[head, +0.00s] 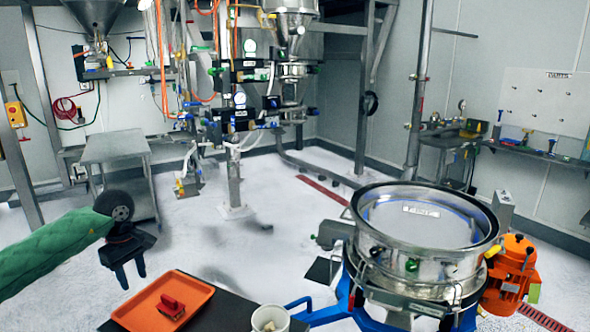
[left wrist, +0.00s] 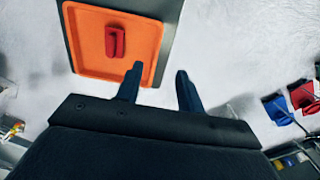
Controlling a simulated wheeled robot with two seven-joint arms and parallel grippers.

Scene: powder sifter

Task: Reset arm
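My left gripper (head: 131,274) comes in from the left on a green-sleeved arm, fingers pointing down. In the left wrist view its two dark fingers (left wrist: 160,84) are apart with nothing between them. It is above and left of the orange tray (head: 142,315) in the head view. A red object (head: 171,305) lies in the tray; it also shows in the left wrist view (left wrist: 115,42). The gripper is apart from both. My right gripper is in neither view.
The tray lies on a dark table (head: 225,312) at the bottom, with a white container (head: 270,319) beside it. A round steel sifter (head: 424,258) on a blue frame stands at right, near an orange motor (head: 511,272). The pale floor (head: 225,250) beyond the table is mostly clear.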

